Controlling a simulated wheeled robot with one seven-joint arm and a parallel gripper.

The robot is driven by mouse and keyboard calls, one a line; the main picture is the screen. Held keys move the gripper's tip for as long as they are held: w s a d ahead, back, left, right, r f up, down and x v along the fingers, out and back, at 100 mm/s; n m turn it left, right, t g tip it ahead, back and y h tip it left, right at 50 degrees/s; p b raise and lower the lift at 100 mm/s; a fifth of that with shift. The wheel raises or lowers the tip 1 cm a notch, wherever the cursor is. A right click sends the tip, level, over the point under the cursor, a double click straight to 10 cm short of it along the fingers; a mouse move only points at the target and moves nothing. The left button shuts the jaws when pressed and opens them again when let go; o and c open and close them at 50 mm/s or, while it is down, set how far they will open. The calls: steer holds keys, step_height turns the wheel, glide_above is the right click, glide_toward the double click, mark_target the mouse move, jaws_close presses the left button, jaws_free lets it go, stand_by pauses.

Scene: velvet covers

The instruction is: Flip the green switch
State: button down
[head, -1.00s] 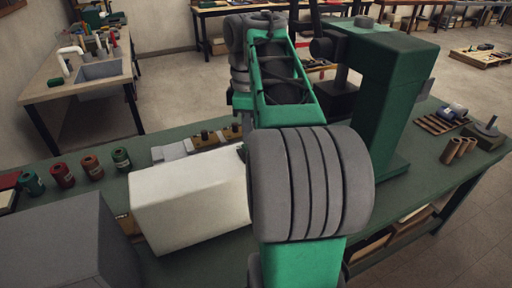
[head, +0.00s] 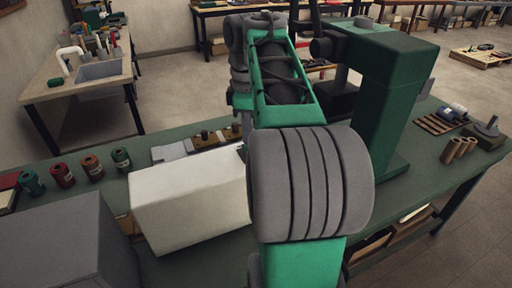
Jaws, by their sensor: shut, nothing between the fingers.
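I see no green switch in the head view. My own green arm with grey ringed joints fills the middle of the picture and hides the bench behind it. My gripper cannot be made out; the far end of the arm is hidden behind its own links. A white box (head: 188,205) stands on the green bench top (head: 190,268), left of my arm. Behind it lie a light grey plate (head: 170,151) and a brown block with dark round knobs (head: 217,138), partly covered by the box and arm.
A tall green machine (head: 385,110) stands close right of my arm. A large grey box (head: 60,240) fills the front left. Several spools (head: 92,168) stand at the left. A slatted rack (head: 438,124) and cardboard tubes (head: 463,148) lie at the right.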

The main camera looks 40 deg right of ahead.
steer(key=shift+f+b, duration=1.2)
stand_by(0.6)
step_height(320, 180, up, 7)
steer(key=p, duration=0.7)
steer(key=shift+r, duration=0.15)
